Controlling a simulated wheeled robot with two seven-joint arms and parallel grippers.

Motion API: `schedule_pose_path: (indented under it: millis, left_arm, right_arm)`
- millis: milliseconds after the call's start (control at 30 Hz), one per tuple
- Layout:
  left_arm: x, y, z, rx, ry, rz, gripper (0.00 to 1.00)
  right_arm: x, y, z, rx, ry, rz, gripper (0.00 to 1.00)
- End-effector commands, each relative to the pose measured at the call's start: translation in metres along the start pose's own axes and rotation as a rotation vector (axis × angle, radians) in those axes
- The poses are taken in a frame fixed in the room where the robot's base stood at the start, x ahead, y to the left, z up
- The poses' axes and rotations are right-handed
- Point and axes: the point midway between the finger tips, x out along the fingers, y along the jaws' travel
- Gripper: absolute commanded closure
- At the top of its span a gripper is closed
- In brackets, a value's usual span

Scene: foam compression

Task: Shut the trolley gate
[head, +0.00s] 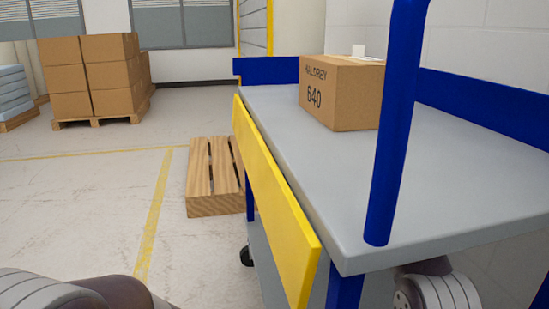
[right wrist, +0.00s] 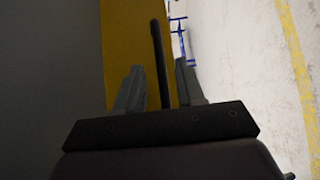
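The trolley (head: 440,215) has a grey top and blue posts and stands at the right in the head view. Its yellow gate (head: 275,195) is a long panel along the left side of the top, its upper edge near the level of the top. In the right wrist view the yellow panel (right wrist: 118,45) fills the middle, with a dark bar (right wrist: 157,50) in front of it. My right gripper (right wrist: 158,75) is open, its fingers apart on either side of the bar in the picture; contact cannot be told. My left gripper is out of view.
A cardboard box (head: 340,95) stands on the trolley top. A blue post (head: 395,130) rises at the near end. A wooden pallet (head: 215,178) lies on the floor left of the trolley. Stacked boxes (head: 95,75) stand farther back.

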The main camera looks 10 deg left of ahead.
Motion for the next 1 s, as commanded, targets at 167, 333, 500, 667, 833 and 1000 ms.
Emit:
schedule_pose_path:
  millis: [167, 333, 500, 667, 833, 1000]
  left_arm:
    - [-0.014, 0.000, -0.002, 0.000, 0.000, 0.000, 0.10]
    - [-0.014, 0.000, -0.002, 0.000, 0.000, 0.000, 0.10]
    - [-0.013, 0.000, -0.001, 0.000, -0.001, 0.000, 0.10]
    - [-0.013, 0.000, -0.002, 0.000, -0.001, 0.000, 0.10]
    - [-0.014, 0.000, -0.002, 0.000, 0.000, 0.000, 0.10]
    - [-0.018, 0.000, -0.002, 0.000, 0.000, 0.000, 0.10]
  right_arm:
    - [0.017, 0.001, 0.001, 0.001, 0.000, 0.000, 0.62]
    - [0.020, -0.001, 0.001, 0.001, -0.002, 0.000, 0.62]
    - [0.020, -0.001, 0.001, 0.001, -0.002, 0.000, 0.72]
    - [0.020, -0.001, 0.001, 0.001, -0.002, 0.000, 1.00]
    - [0.020, -0.001, 0.000, 0.002, -0.001, 0.000, 1.00]
    - [0.023, -0.002, -0.003, 0.004, -0.001, -0.002, 1.00]
